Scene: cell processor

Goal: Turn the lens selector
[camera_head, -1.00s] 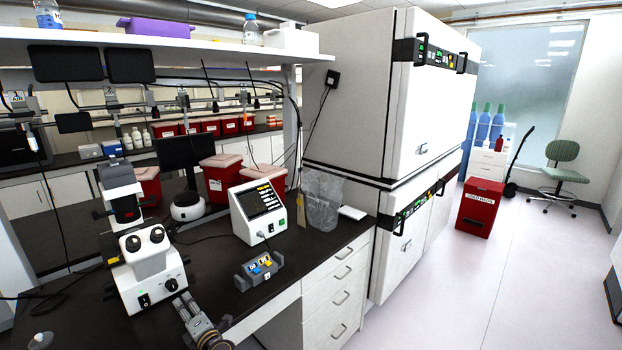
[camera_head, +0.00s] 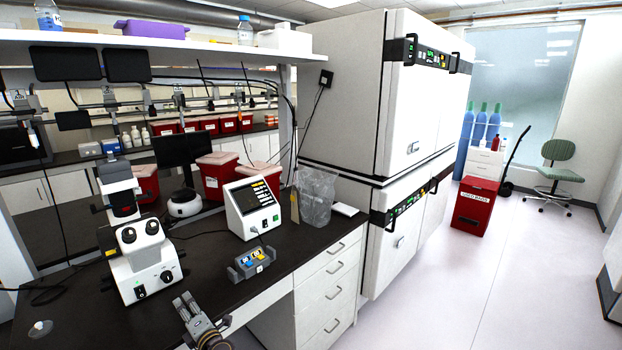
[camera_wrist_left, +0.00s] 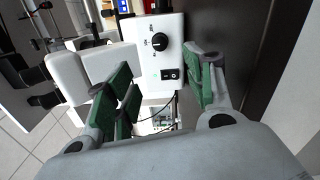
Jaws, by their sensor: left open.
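A white and black microscope (camera_head: 140,255) stands on the dark bench at the left of the head view. Its white base has a small black knob (camera_head: 167,277) on the front, near the right side. In the left wrist view, a black round knob (camera_wrist_left: 160,41) with printed marks around it sits on a white panel, above a black switch (camera_wrist_left: 171,74). I cannot tell whether this knob is the lens selector. My left gripper (camera_head: 186,301) is in front of the microscope, low and to its right. In the wrist view its green-padded fingers (camera_wrist_left: 158,66) are apart and empty, with the knob beyond them. My right gripper is not in view.
A clear bag (camera_head: 316,196) stands near white incubators (camera_head: 350,110). A small round item (camera_head: 40,328) lies at the bench's front left.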

